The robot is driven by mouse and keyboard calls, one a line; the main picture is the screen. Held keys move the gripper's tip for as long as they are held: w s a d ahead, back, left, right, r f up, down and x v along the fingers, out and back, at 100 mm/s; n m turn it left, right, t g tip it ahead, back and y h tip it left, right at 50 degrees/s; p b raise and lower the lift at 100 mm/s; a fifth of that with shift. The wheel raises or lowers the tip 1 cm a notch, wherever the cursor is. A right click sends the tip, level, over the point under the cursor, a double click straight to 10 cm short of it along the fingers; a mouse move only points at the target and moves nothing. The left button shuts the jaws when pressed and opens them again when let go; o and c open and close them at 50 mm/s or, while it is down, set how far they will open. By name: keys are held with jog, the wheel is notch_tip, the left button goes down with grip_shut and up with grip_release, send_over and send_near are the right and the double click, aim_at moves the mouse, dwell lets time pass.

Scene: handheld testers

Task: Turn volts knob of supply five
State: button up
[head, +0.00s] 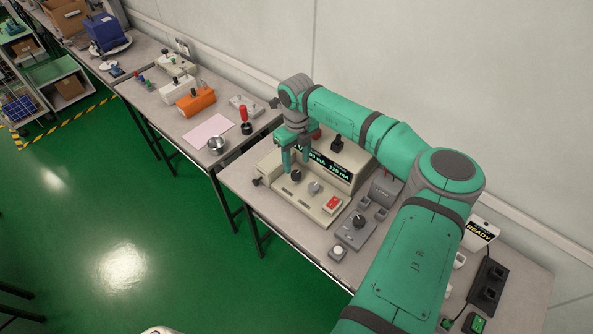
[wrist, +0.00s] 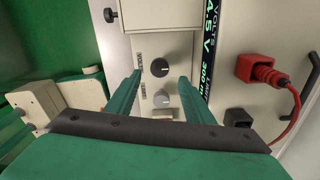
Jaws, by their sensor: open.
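The bench supply (head: 352,166) is a beige box with a dark display and a sloped front panel. In the wrist view its display (wrist: 209,45) reads VOLTS 4.5 V, with a limit line beside it. The dark volts knob (wrist: 160,68) has a white pointer mark; in the head view it sits under my fingers (head: 295,176). A grey knob (wrist: 162,99), by a second small label, is next to it. My gripper (wrist: 160,79) is open above the panel, with one finger on each side of the dark knob. I see gaps between the fingers and the knob.
A red rocker switch (head: 333,203) is on the same panel. A red plug (wrist: 262,71) with a red lead sits in the supply, near a black socket (wrist: 238,117). A grey unit with a black knob (head: 359,221) stands to the right. Another bench, left, holds an orange box (head: 196,102).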

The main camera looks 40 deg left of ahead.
aim_at(297, 174)
jog(key=shift+f, duration=2.8)
jog(key=c, duration=1)
jog(key=shift+c, duration=0.2)
jog(key=shift+n, duration=0.3)
jog(key=n, duration=0.3)
